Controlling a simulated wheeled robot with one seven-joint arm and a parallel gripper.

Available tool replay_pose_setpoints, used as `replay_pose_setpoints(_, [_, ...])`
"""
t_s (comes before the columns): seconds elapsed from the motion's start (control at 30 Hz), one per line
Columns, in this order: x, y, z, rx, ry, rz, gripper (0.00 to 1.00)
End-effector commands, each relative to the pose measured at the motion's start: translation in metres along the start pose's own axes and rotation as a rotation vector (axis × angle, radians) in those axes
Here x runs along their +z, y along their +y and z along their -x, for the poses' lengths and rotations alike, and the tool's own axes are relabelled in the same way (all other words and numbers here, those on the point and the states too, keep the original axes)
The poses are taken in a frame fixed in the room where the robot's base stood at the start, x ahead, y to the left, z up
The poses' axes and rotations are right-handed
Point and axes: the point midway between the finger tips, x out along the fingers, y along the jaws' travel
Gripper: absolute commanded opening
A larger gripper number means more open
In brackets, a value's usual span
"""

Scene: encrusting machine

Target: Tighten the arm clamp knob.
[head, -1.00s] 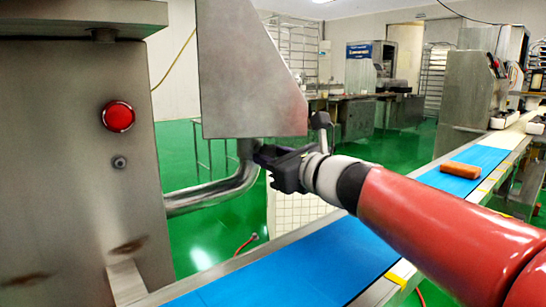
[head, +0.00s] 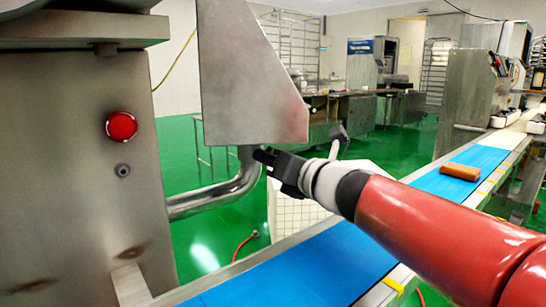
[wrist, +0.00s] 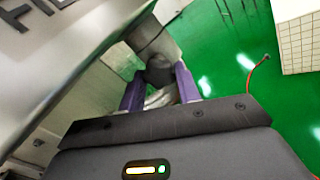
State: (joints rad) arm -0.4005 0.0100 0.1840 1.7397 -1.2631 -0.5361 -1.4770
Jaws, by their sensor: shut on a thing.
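The arm clamp knob (wrist: 160,69) is a dark grey round piece at the bent metal pipe arm (head: 222,193), just under the angular steel housing (head: 250,80). In the wrist view it sits between the two purple-padded fingers of my gripper (wrist: 160,80), one on each side. My gripper (head: 263,156) is shut on the knob. In the head view, the black gripper reaches in from the right, and the knob is mostly hidden by the fingers and the housing's lower edge.
A steel cabinet with a red button (head: 121,126) stands at left. A blue conveyor belt (head: 320,265) runs below my arm toward the back right, with an orange-brown block (head: 460,172) on it. Green floor (head: 205,250) shows behind the belt.

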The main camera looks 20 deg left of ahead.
Motion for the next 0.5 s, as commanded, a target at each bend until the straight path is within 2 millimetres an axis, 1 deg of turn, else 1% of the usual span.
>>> replay_pose_setpoints(0.23, [0.0003,0.0006,0.0,-0.001,0.001,-0.131,0.1])
replay_pose_setpoints(0.5, [-0.0002,0.0007,0.0,-0.001,0.001,-0.191,0.1])
